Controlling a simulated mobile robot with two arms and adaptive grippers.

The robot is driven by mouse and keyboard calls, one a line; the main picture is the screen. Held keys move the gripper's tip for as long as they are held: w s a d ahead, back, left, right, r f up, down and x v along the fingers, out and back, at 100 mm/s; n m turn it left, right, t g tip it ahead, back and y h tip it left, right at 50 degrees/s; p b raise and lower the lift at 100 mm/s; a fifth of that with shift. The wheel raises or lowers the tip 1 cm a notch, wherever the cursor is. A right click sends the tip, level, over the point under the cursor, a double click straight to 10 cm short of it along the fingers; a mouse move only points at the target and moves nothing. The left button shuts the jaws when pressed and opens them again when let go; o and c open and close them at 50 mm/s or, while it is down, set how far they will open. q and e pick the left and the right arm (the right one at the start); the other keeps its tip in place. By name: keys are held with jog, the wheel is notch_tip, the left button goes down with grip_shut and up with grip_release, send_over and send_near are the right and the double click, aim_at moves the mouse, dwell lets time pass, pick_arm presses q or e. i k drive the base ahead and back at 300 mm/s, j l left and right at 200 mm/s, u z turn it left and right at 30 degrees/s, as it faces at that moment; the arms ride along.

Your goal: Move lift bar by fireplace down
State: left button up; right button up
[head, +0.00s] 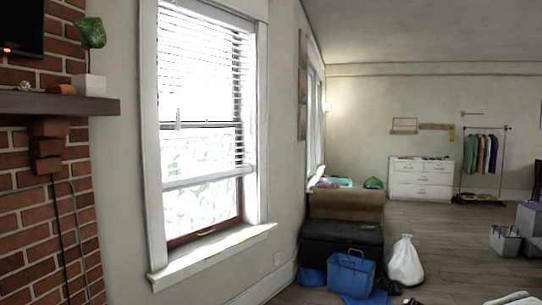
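The window (205,125) stands just right of the brick fireplace (40,220). A blind (243,95) with thin slats hangs in its upper part; the slats are washed out by daylight on the left. A pale horizontal bar (208,178), which looks like the blind's lift bar, crosses the window below the middle, tilted in the picture by perspective. Below it bare glass and a brown lower frame (205,230) show, down to the white sill (215,255). A small pale upright piece (178,118) shows near the window's middle rail. Neither gripper is in view.
A dark mantel (60,104) juts out left of the window, holding a potted plant (90,60). Right of the window stand a dark chest (340,243), a blue bin (350,272) and a white bag (405,262). Wooden floor (450,235) is open farther right.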

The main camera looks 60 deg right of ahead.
aim_at(195, 184)
jog(key=z, duration=1.4)
jog(key=i+l+z, duration=0.25)
jog(key=i, duration=0.45)
jog(key=i+z, duration=0.25)
jog(key=i, duration=0.45)
jog(key=i+u, duration=0.2)
jog(key=i, duration=0.45)
jog(key=i+l+u, duration=0.25)
jog(key=i, duration=0.4)
